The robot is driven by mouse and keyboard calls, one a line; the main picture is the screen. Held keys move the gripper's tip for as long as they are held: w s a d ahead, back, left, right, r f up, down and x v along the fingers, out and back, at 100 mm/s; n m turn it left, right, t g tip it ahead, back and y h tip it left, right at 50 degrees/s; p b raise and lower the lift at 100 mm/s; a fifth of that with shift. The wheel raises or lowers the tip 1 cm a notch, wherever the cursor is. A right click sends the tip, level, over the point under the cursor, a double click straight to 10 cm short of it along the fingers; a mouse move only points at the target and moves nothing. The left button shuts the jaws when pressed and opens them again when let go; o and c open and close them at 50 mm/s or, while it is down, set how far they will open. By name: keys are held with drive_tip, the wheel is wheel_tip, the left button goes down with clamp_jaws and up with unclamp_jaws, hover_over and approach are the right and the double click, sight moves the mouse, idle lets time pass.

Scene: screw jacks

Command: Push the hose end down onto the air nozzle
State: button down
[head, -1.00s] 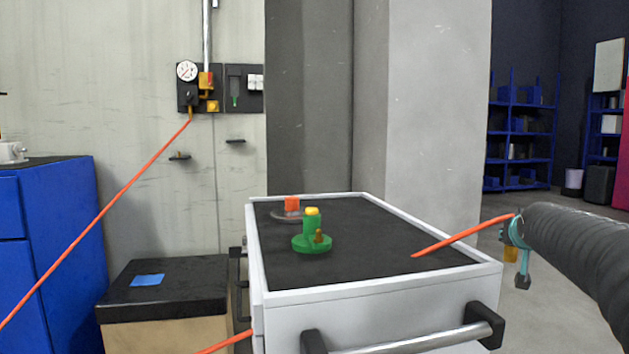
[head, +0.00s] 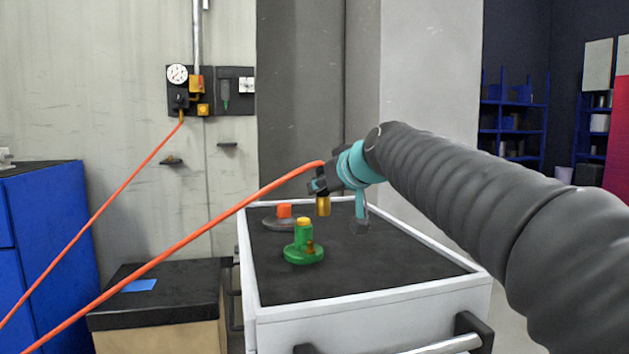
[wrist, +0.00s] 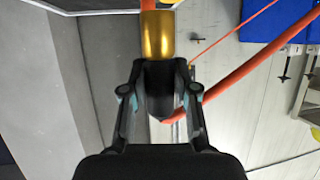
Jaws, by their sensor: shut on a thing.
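My gripper (head: 322,181) is shut on the end of the orange hose (head: 215,225), above the cart. A brass fitting (head: 323,206) on the hose end hangs below the fingers; it also shows in the wrist view as a gold cylinder (wrist: 157,36) beyond the shut fingers (wrist: 160,88). The green screw jack (head: 303,252) with a yellow top stands on the cart, below and slightly left of the fitting. The fitting and nozzle are apart. I cannot make out the nozzle in the wrist view.
The white cart (head: 370,301) has a raised rim and a dark top, mostly clear on the right. An orange-topped grey jack (head: 284,213) stands behind the green one. A black-topped box (head: 110,310) is at left. The hose also runs to the wall panel (head: 180,100).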

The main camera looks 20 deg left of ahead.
drive_tip(key=s+a, duration=0.2)
hover_over(312, 241)
drive_tip(key=shift+a+f+n+g+y+b, duration=0.1)
drive_tip(key=shift+f+n+g+y+b, duration=0.25)
drive_tip(key=shift+f, duration=1.6)
drive_tip(key=shift+r, duration=0.1)
drive_tip(key=shift+f+b, duration=1.85)
drive_tip(key=shift+b, duration=0.3)
idle(0.5)
drive_tip(key=c, duration=0.8)
unclamp_jaws()
drive_tip(key=shift+s, duration=0.1)
